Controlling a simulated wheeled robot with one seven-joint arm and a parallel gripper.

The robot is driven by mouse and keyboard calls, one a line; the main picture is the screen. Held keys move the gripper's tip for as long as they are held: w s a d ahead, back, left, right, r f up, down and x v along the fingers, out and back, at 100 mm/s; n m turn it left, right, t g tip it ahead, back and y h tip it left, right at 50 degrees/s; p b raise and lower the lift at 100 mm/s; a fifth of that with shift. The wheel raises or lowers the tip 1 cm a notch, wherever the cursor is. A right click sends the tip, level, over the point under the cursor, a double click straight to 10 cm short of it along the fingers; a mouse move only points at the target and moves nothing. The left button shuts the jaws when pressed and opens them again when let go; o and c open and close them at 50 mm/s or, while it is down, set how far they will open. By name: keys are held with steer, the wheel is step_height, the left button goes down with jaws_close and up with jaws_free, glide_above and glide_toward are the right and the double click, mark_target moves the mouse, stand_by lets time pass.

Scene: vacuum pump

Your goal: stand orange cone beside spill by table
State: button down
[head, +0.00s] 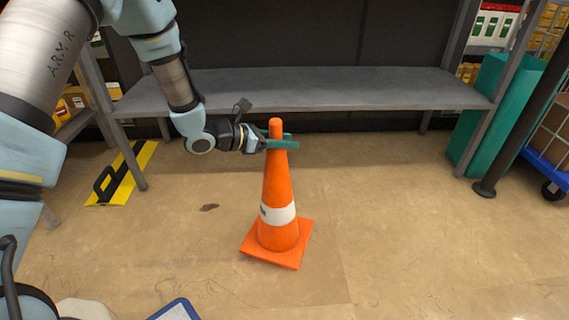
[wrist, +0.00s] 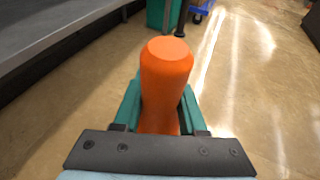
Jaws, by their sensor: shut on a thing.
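The orange cone (head: 277,190) has a white band and a square orange base. It is upright, in front of the grey table (head: 300,90). My gripper (head: 283,144) is shut on the cone near its top, and the cone's rounded tip (wrist: 167,60) shows between the green fingers in the wrist view. I cannot tell for sure whether the base touches the floor. A small dark spot (head: 209,207) lies on the floor left of the cone; it may be the spill. The two are apart.
A teal bin (head: 483,125) stands by the right table leg, with a blue trolley (head: 545,165) beyond a dark post (head: 520,115). The floor right of the cone is clear.

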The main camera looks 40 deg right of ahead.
mark_target(285, 156)
steer(key=shift+f+b, duration=0.7)
steer(key=shift+f, duration=1.7)
steer(key=shift+f, duration=0.15)
steer(key=shift+c, duration=2.3)
jaws_free()
steer(key=shift+w+a+r, duration=0.1)
steer(key=shift+a+r, duration=0.1)
steer(key=p+v, duration=0.3)
steer(key=v, duration=0.8)
steer(key=shift+a, duration=0.3)
steer(key=shift+r, duration=0.1)
